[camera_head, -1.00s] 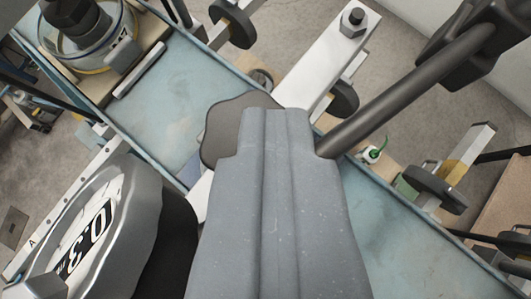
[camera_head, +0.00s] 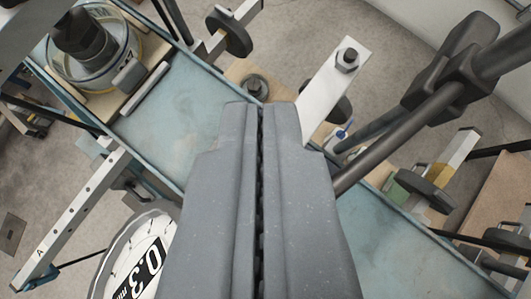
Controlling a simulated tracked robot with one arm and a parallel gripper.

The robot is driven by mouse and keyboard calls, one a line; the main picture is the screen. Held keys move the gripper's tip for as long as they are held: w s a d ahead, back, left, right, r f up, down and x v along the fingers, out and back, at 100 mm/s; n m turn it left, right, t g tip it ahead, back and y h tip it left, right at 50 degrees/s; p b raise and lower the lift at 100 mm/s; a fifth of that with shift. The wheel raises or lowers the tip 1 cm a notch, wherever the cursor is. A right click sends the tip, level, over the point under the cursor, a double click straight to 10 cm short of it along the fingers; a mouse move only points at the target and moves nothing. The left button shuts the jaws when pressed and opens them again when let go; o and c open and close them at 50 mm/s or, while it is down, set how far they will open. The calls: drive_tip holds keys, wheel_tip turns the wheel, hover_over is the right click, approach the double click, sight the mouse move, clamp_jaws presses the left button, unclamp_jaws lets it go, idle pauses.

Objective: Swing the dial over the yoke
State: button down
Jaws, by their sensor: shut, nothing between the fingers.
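The dial (camera_head: 140,265) is a round white gauge face with a metal rim and large "0.3" lettering. It sits at the lower left, and its right side is hidden behind my gripper. My gripper (camera_head: 261,106) is shut, with its fingers pressed together and nothing visible between them. It points up the picture over the blue-grey bench. A dark block-like clamp (camera_head: 455,70) with thick dark rods is at the upper right. I cannot tell for certain which part is the yoke. A white bar (camera_head: 325,90) with a bolt on its end lies just beyond the fingertips, to their right.
A round glass-sided vessel (camera_head: 95,45) stands at the upper left. A perforated pale rail (camera_head: 72,215) marked "A" runs along the left. A dark rod (camera_head: 400,140) slants close to my gripper's right side. The blue-grey bench surface (camera_head: 180,110) left of my fingertips is clear.

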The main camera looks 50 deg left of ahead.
drive_tip(key=shift+d+r+p, duration=0.35)
drive_tip(key=shift+d+r, duration=0.75)
drive_tip(key=shift+d, duration=0.15)
drive_tip(key=shift+d+r+p, duration=1.45)
drive_tip(key=shift+d+r, duration=0.15)
drive_tip(key=shift+d, duration=0.15)
drive_tip(key=shift+s+d+r, duration=0.1)
drive_tip(key=s+d+r+m+t+h+b, duration=0.1)
drive_tip(key=s+r+m+t+h+b, duration=0.1)
drive_tip(key=s+r+m+t+b, duration=0.3)
drive_tip(key=s+d+f+m+t+h+b, duration=0.1)
drive_tip(key=s+d+m+t+h+b, duration=0.1)
drive_tip(key=s, duration=0.6)
drive_tip(key=s+d+f+m+t+h+b, duration=0.1)
drive_tip(key=s+d+m+t+h+b, duration=0.1)
drive_tip(key=s, duration=0.6)
drive_tip(key=d+m+h+b, duration=0.1)
drive_tip(key=b, duration=0.1)
drive_tip(key=shift+d+f+m+t+h+b, duration=0.2)
drive_tip(key=shift+f+m+t+h+b, duration=0.1)
drive_tip(key=shift+m+t+h, duration=0.1)
